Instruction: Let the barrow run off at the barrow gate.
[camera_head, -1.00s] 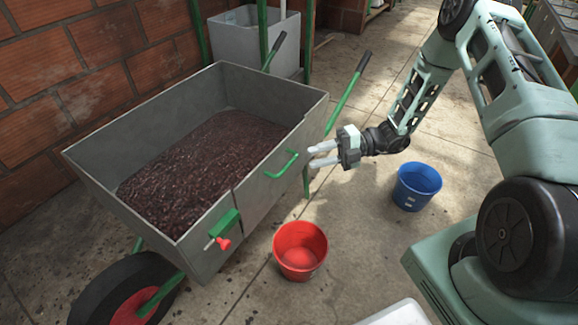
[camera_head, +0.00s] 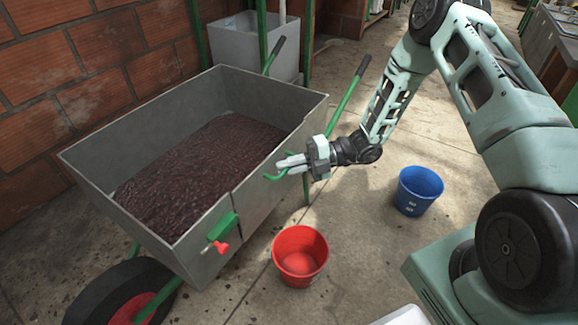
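The grey barrow (camera_head: 85,172) stands at the left, filled with dark reddish-brown pulp (camera_head: 195,165). The gate panel (camera_head: 262,195) in its near side bears a green bar handle (camera_head: 275,177). A green latch with a red knob (camera_head: 220,246) sits left of the panel, on the barrow's near corner. The gate looks shut. My gripper (camera_head: 284,164) is at the green handle, its two pale fingers pointing left with a small gap between them. The fingers partly hide the handle, and I cannot tell whether they touch it.
A red bucket (camera_head: 300,270) stands on the floor below the gate. A blue bucket (camera_head: 418,190) stands farther right. A grey bin (camera_head: 235,45) is behind the barrow by the brick wall (camera_head: 40,60). The barrow's green-and-black shafts (camera_head: 345,103) rise behind my gripper.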

